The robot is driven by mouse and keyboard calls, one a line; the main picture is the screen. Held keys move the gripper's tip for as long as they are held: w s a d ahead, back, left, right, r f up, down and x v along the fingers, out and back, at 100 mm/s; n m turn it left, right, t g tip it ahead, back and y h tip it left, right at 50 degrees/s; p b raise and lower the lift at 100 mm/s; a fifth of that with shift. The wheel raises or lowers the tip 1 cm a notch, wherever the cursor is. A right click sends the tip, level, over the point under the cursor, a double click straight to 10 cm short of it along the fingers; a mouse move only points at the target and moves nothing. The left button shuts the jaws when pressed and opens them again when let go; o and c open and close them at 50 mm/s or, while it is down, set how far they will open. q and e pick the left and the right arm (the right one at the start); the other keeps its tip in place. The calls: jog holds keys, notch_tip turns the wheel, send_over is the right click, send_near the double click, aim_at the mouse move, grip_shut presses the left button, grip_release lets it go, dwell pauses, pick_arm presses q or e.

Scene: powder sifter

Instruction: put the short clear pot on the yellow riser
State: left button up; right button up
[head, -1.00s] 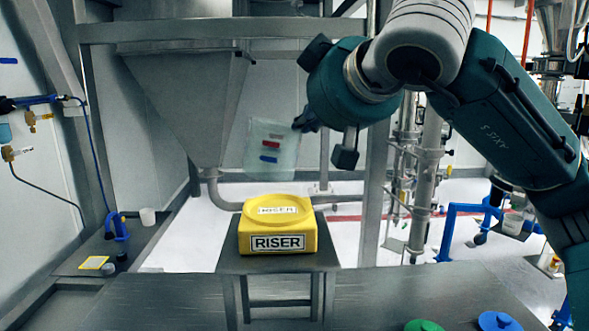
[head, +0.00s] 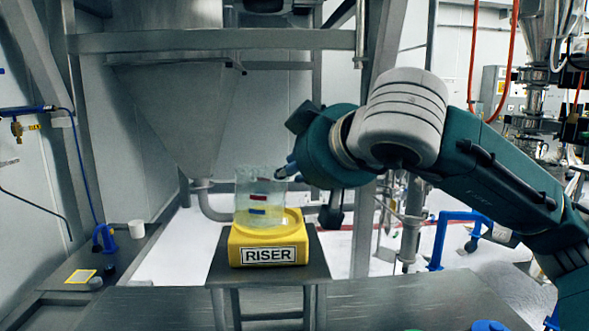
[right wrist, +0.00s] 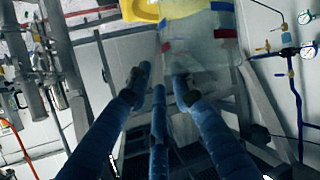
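The short clear pot (head: 261,190), with red and blue marks, stands nearly upright over the top of the yellow riser (head: 238,250). I cannot tell whether its base touches the riser or hangs just above it. My right gripper (head: 288,168) reaches in from the right at the pot's upper right rim and appears shut on it. In the right wrist view the pot (right wrist: 205,45) is at the fingertips of my blue fingers (right wrist: 162,82), with the riser (right wrist: 138,10) behind it at the top edge. My left gripper is not in view.
The riser sits on a small dark stand (head: 318,265) behind the grey table (head: 400,300). A blue lid (head: 490,325) is cut off at the bottom edge. A side bench at left holds a white cup (head: 136,229). A metal hopper (head: 175,110) hangs behind the riser.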

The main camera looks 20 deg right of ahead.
jog(key=b+v, duration=0.1)
jog(key=v, duration=1.1)
dwell(0.5)
